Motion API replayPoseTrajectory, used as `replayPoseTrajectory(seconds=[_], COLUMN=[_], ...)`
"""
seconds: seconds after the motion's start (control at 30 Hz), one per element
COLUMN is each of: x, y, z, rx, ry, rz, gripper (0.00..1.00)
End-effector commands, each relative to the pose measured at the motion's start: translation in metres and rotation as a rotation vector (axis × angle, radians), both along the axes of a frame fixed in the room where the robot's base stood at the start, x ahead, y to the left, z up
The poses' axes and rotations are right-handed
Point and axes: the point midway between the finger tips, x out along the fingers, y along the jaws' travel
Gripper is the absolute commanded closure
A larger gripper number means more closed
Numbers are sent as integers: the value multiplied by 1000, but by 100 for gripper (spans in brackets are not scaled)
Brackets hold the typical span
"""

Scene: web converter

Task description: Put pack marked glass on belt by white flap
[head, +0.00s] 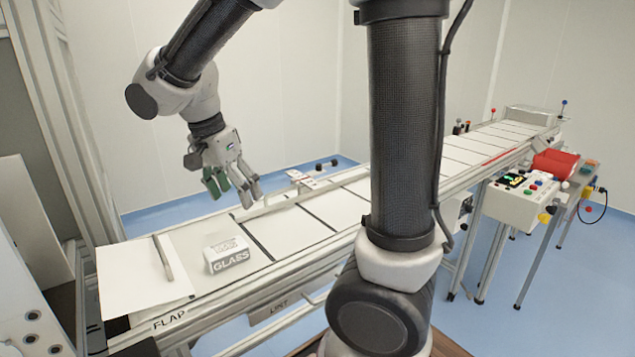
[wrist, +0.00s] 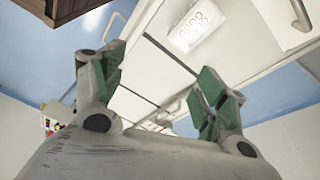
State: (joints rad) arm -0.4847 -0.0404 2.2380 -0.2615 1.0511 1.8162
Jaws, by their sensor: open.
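The white pack marked GLASS (head: 229,255) stands on the conveyor belt (head: 314,203) near its left end. It is next to the white flap (head: 135,279), with a thin grey bar (head: 163,256) between them. A label reading FLAP is on the frame below the flap. My gripper (head: 234,194) is open and empty, above the belt's far edge, up and a little right of the pack and apart from it. In the wrist view my gripper (wrist: 160,95) shows green pads spread wide, and the pack (wrist: 198,25) is beyond the fingertips near the top.
A control box (head: 522,200) with buttons and a red roll (head: 555,163) stand at the right. A small rail with dark knobs (head: 312,178) sits at the belt's far edge. A grey frame (head: 55,110) rises at the left. The belt right of the pack is mostly clear.

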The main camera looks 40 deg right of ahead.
Motion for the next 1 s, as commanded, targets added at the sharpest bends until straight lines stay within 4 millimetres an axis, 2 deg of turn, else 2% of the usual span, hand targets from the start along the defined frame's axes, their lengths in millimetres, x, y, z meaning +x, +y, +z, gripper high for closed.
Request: replayPoseTrajectory(seconds=[0.03, 0.2, 0.3, 0.43, 0.6, 1.0], x=[-15, -73, -105, -137, -155, -157], y=[-23, -80, -101, -115, -121, -121], z=[14, 41, 48, 50, 49, 49], rx=[39, 111, 98, 44, -14, -23], ry=[-6, -43, -90, -138, -164, -164], rz=[92, 526, 767, 1009, 1170, 1196], gripper=[27, 27, 27, 27, 27, 27])
